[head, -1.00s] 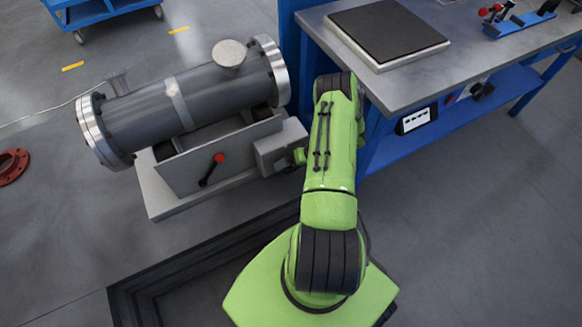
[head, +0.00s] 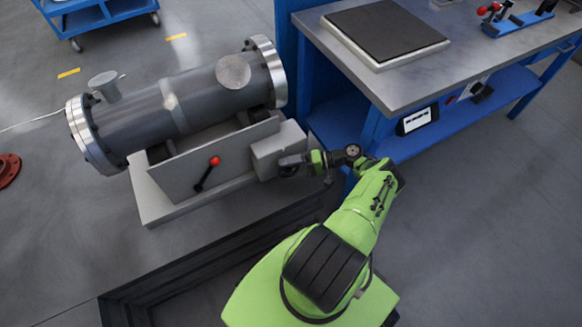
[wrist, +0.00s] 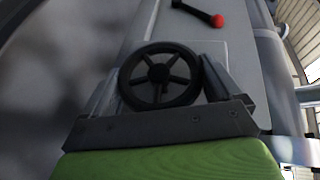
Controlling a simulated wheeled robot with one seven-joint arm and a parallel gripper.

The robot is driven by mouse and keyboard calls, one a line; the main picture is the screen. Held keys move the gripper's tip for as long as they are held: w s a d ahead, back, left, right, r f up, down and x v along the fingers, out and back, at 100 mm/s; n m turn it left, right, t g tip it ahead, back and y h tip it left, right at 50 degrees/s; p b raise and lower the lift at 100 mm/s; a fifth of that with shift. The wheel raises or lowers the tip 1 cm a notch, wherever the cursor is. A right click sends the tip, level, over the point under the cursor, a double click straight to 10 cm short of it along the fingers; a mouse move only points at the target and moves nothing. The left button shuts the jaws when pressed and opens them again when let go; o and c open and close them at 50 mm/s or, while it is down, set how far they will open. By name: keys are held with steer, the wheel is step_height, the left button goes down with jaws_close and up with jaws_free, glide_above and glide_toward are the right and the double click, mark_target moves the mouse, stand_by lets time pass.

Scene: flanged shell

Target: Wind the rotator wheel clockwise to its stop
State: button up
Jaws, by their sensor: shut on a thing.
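The rotator wheel (wrist: 160,75) is a black spoked handwheel in the wrist view, on the face of a light grey box (head: 277,152). My gripper (wrist: 162,85) has one finger on each side of the wheel's rim and is shut on it. In the head view my gripper (head: 291,165) reaches the box from the right and hides the wheel. The grey flanged shell (head: 180,103) lies on the rotator's cradle (head: 228,153), with a round capped nozzle (head: 233,71) facing up and a smaller nozzle (head: 104,85) near its left flange.
A lever with a red knob (head: 207,174) stands on the cradle's front, left of my gripper. A blue workbench (head: 440,65) with a dark-topped plate (head: 388,30) stands close to my arm at right. A blue cart (head: 98,15) is at the back left.

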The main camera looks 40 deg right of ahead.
steer(key=shift+s+a+f+y, duration=0.1)
steer(key=shift+a+y, duration=0.05)
steer(key=shift+y, duration=0.15)
stand_by(0.4)
steer(key=o, duration=0.7)
